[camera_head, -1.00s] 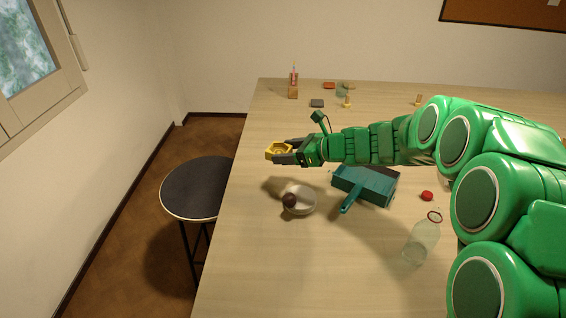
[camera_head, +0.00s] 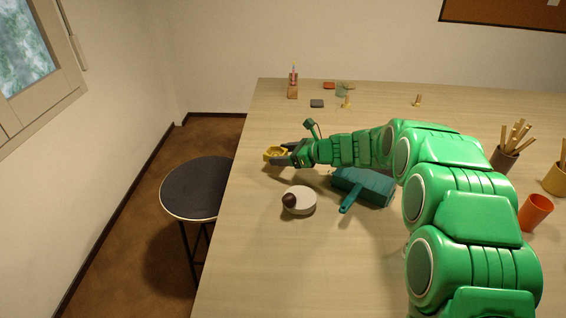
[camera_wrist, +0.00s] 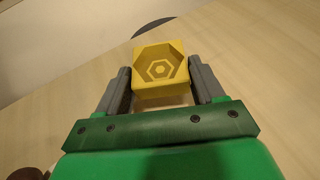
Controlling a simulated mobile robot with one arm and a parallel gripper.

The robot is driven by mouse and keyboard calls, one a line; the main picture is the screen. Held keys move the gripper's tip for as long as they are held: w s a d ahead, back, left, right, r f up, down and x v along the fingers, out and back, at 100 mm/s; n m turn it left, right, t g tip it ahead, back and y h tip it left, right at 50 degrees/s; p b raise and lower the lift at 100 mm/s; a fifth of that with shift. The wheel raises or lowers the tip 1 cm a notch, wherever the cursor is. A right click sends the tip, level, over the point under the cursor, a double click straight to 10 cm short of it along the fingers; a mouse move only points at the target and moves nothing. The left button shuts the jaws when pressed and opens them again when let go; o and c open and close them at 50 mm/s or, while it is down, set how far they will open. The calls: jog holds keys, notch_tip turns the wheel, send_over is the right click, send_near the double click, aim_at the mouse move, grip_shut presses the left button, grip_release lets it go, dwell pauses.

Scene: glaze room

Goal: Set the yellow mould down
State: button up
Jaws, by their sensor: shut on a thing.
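The yellow mould (camera_head: 274,153) is a small block with a hexagonal hollow, near the left edge of the table (camera_head: 245,240). In the wrist view the mould (camera_wrist: 161,70) sits between the two grey fingers, its hollow facing the camera. My gripper (camera_head: 280,156) is shut on it; it also shows in the wrist view (camera_wrist: 161,90). The mould is at or close above the tabletop; I cannot tell whether it touches.
Small items, including a grey block (camera_head: 317,103), stand at the back. A dark stool (camera_head: 197,187) is left of the table. An orange cup (camera_head: 535,212) stands right.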

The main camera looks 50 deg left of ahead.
aim_at(283, 169)
jog(key=shift+w+a+f, duration=0.15)
jog(key=shift+a+f, duration=0.1)
jog(key=shift+f, duration=1.5)
jog(key=shift+f, duration=0.15)
jog(key=o, duration=1.1)
jog(key=shift+c, duration=0.2)
jog(key=v, duration=0.5)
notch_tip(283, 169, up, 7)
